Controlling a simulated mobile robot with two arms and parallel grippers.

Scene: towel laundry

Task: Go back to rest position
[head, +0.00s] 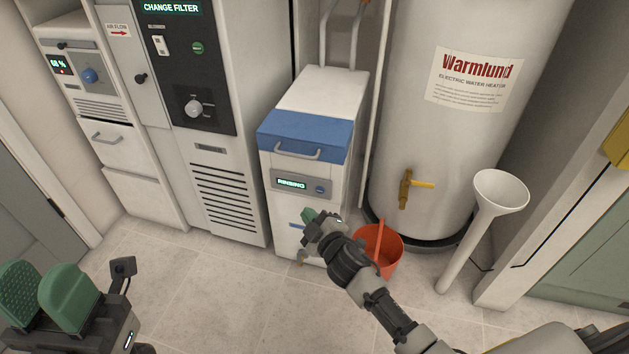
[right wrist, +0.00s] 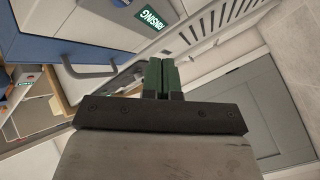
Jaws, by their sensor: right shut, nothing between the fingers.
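My right gripper (head: 309,216) is in front of the lower part of the white unit with a blue lid (head: 310,136), whose display reads "RINSING". In the right wrist view its two green fingers (right wrist: 160,75) are together with nothing between them. That view also shows the unit's display (right wrist: 152,19) and grey handle (right wrist: 88,66) beyond the fingers. My left gripper (head: 45,298) is at the lower left, above the floor. Its green pads are apart, with one ridged inner face showing, and it looks empty.
An orange bucket (head: 388,262) stands on the floor beside my right forearm, partly hidden by it. A water heater (head: 440,150) with a yellow-handled tap and a white funnel (head: 499,192) stand to the right. Tall cabinets (head: 215,130) line the left. The floor (head: 215,295) in the middle is clear.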

